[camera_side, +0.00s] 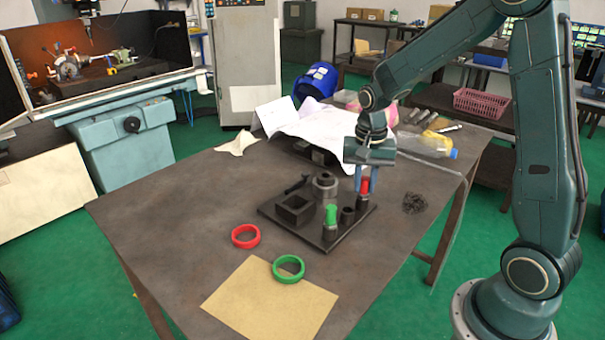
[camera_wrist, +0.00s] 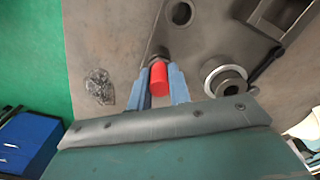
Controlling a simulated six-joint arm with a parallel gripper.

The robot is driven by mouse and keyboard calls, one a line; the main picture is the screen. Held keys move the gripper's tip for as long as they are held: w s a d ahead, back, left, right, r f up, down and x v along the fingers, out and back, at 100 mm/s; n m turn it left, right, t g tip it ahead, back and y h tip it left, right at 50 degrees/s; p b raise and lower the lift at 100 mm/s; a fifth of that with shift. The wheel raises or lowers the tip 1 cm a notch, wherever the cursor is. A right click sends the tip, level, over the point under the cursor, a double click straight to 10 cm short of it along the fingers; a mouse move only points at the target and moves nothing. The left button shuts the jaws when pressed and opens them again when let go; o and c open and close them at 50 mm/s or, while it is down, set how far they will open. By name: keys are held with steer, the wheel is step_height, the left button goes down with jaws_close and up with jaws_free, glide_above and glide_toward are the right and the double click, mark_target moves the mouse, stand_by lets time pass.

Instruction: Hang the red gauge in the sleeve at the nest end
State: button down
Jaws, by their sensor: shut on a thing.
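The red gauge (camera_side: 364,186) is upright between the fingers of my gripper (camera_side: 362,182), at the back right of the dark base plate (camera_side: 305,243). In the wrist view the red gauge (camera_wrist: 159,80) sits between the two blue fingers of my gripper (camera_wrist: 158,88). A dark sleeve (camera_wrist: 159,53) shows just past it; I cannot tell whether the gauge's lower end is inside it. An empty sleeve (camera_side: 347,215) stands in the middle of the row. The green gauge (camera_side: 330,214) stands upright in the front sleeve. The square nest (camera_side: 295,209) is on the plate's left.
A round chuck (camera_side: 326,185) and a dark lever (camera_side: 297,184) sit on the plate. A red ring (camera_side: 245,236) and a green ring (camera_side: 288,269) lie in front, near brown paper (camera_side: 270,305). A wire tangle (camera_side: 414,203) lies right; a bottle (camera_side: 432,146) lies behind.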

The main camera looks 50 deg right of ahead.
steer(key=shift+f, duration=0.35)
steer(key=c, duration=1.2)
jaws_free()
steer(key=shift+r, duration=0.1)
step_height(320, 180, up, 14)
steer(key=shift+f, duration=0.2)
steer(key=s+a+r+n+t, duration=0.1)
steer(key=s+a+n+t, duration=0.1)
steer(key=s+a+n, duration=0.3)
steer(key=s+a+r+n+t, duration=0.1)
steer(key=s+a+n+t, duration=0.2)
steer(key=s, duration=0.9)
steer(key=a+n, duration=0.2)
steer(key=n, duration=0.1)
steer(key=shift+s+a+r+t, duration=0.15)
steer(key=shift+s+a+t, duration=0.1)
steer(key=shift+s+t, duration=0.1)
